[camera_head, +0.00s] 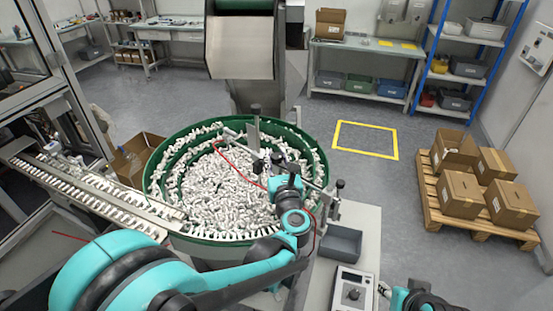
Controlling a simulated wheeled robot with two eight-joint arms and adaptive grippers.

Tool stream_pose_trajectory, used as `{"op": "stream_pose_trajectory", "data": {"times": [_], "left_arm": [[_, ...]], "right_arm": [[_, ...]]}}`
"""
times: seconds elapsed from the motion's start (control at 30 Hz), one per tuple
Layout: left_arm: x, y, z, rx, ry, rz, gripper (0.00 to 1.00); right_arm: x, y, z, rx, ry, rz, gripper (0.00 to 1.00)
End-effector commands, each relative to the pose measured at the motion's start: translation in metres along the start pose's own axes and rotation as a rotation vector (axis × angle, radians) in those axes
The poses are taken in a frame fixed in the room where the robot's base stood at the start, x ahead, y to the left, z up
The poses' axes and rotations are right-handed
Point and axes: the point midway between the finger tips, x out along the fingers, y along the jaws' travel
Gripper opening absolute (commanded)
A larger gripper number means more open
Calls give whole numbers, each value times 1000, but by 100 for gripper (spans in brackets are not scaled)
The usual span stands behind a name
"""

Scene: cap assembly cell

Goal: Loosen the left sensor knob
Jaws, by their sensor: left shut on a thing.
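A green-rimmed bowl feeder (152,180) full of small white caps stands in the middle. A sensor bracket with a grey upright post (255,132) and dark fittings reaches over it. My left arm comes in from the left and bends up over the bowl's right side. My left gripper (278,162) is shut at the bracket, on what appears to be the left sensor knob, which the gripper mostly hides. Another dark knob (340,184) sits on the bracket's right post, apart from the gripper. My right gripper (384,289) is low at the right; its jaws are too small to read.
A grey bin (341,243) and a control box with a dial (353,290) stand on the table right of the bowl. A track of caps (95,196) runs left from the bowl. A thin red cable (238,165) crosses the bowl. Boxes on a pallet (470,223) stand farther right.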

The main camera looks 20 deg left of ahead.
Motion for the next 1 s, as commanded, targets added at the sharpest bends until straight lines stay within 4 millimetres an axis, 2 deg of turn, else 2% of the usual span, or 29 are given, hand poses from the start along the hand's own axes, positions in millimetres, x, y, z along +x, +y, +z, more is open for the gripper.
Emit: {"op": "stream_pose_trajectory", "data": {"times": [0.3,0.8,0.83,0.9,1.0], "left_arm": [[0,0,0,-1,0,107,1],[0,0,0,0,0,125,1],[0,0,0,0,0,125,35],[0,0,0,0,0,125,52],[0,0,0,0,0,125,52]], "right_arm": [[3,0,2,0,0,0,40],[3,0,2,0,0,0,40],[3,0,2,0,0,0,40],[3,0,2,0,0,0,40],[3,0,2,0,0,0,40]]}}
